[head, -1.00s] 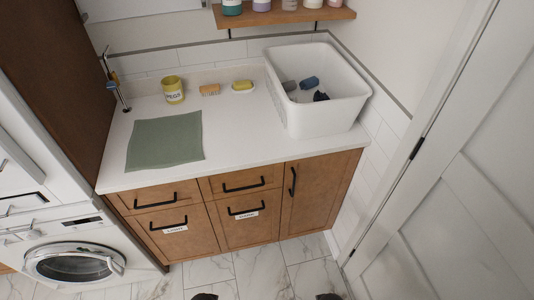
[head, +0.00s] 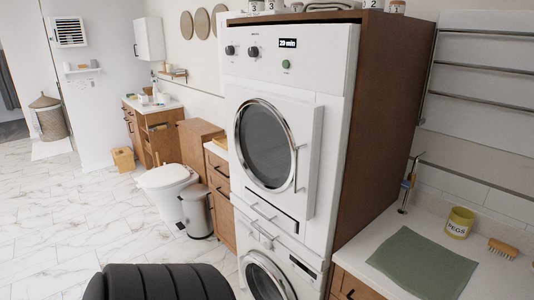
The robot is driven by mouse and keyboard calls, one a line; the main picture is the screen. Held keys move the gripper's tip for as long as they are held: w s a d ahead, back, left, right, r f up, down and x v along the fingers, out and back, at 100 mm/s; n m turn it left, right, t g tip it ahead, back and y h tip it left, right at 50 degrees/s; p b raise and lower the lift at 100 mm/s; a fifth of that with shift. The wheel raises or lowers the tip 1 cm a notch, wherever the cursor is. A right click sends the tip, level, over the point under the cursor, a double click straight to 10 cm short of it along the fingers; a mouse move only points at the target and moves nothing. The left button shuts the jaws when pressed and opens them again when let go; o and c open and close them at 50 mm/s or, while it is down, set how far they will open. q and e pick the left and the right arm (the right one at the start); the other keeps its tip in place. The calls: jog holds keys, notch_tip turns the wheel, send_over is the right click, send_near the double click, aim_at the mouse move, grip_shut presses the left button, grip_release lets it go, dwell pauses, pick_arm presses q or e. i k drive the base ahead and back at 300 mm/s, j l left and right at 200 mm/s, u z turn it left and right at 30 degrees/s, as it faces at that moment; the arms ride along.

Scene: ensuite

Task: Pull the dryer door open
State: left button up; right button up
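The dryer (head: 290,55) is the upper white machine of a stack in a brown wooden housing. Its door (head: 266,144) has a round dark window with a chrome ring and looks shut. A vertical bar handle (head: 296,168) is on the door's right side. A washer with a round door (head: 266,279) is below, cut off by the bottom edge. Neither of my grippers shows in the head view.
A counter at the right holds a green cloth (head: 422,262), a yellow pegs cup (head: 459,222) and a brush (head: 502,248). A toilet (head: 170,188) and a bin (head: 196,211) stand left of the machines. The marble floor (head: 75,220) at the left is clear.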

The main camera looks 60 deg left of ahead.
aim_at(275, 140)
jog(key=u, duration=0.45)
jog(key=j+u, duration=0.15)
jog(key=u, duration=0.35)
jog(key=k+j+u, duration=0.1)
jog(key=u, duration=0.35)
jog(key=j+u, duration=0.1)
jog(key=u, duration=0.4)
jog(key=z, duration=0.3)
jog(key=k+l, duration=0.05)
